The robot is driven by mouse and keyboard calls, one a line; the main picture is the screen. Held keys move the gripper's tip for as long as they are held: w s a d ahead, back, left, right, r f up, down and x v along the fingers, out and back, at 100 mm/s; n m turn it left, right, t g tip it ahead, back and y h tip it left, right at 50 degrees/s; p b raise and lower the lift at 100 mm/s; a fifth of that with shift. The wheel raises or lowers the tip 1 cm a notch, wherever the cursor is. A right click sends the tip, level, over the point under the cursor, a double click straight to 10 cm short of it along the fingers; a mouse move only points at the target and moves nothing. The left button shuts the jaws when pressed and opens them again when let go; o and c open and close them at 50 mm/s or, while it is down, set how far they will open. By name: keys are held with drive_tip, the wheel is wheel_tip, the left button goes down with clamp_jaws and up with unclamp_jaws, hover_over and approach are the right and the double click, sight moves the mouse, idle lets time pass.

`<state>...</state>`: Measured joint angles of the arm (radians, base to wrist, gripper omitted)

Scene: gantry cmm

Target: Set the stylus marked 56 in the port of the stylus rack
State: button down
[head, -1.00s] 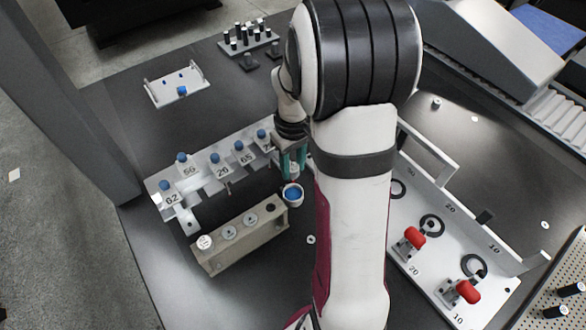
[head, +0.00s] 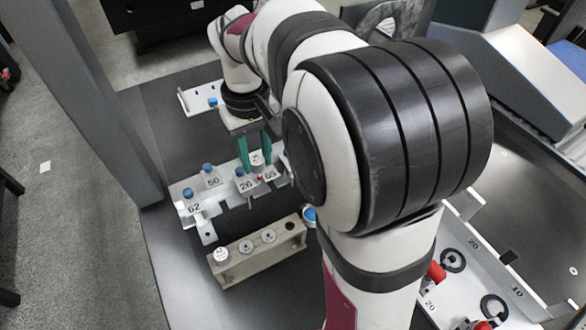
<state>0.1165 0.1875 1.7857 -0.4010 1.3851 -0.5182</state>
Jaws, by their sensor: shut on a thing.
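My gripper (head: 255,156) points down with its teal fingers shut on a small white cylinder (head: 256,160). The cylinder has a dark mark too small to read, and a red tip seems to show just below it. I take it for the stylus. It hangs over the white rack (head: 221,199), by the blocks marked 26 (head: 246,185) and 65; I cannot tell whether it touches the rack. Another block (head: 213,181) on the rack reads like 50 or 56, and one at the left end reads 62 (head: 193,208). My arm hides the rack's right end.
A beige block (head: 262,262) in front holds several round white-topped pieces, with one dark empty hole at its right. A blue-topped piece (head: 309,215) stands beside it. A white tray (head: 188,101) lies behind the gripper. A fixture with red knobs is partly hidden at right.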

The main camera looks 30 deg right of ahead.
drive_tip(key=a+r, duration=0.3)
drive_tip(key=a, duration=0.1)
approach(229, 191)
drive_tip(key=s+a, duration=0.2)
wheel_tip(229, 191, down, 6)
drive_tip(key=shift+a+f, duration=0.15)
drive_tip(key=shift+s+f, duration=0.1)
drive_tip(key=shift+f, duration=0.15)
idle(0.8)
drive_tip(key=shift+c, duration=2.3)
unclamp_jaws()
